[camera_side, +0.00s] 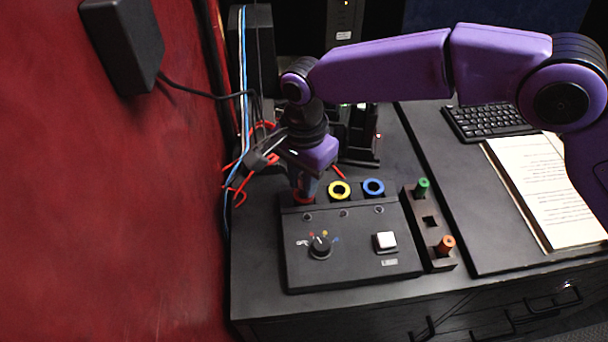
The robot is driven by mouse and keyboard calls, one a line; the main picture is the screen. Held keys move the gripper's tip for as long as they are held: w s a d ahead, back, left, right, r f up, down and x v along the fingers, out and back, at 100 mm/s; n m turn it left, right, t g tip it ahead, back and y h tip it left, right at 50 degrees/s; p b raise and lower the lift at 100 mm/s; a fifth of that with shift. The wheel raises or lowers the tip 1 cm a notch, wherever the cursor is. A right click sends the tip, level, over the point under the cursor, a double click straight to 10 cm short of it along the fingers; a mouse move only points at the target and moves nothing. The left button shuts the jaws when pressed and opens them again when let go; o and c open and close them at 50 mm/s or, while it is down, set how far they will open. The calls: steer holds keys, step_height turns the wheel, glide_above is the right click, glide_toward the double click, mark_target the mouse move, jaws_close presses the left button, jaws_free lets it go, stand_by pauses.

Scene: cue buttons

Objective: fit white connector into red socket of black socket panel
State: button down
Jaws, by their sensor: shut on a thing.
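The black socket panel (350,268) lies on the black desk. Along its back edge are a red socket (304,200) at the left, a yellow socket (340,190) in the middle and a blue socket (373,187) at the right. My gripper (305,188) points down at the red socket and covers much of it. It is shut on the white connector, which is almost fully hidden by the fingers. I cannot tell whether the connector is above the red socket or inside it.
A holder (441,250) right of the panel carries a green connector (422,188) and an orange connector (446,244), with an empty square hole between them. The panel has a knob (320,246) and a white button (386,241). Cables and a red wall (120,220) lie left.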

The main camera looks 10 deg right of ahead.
steer(key=shift+f, duration=0.45)
stand_by(0.4)
steer(key=c, duration=0.8)
jaws_free()
steer(key=shift+r, duration=3.5)
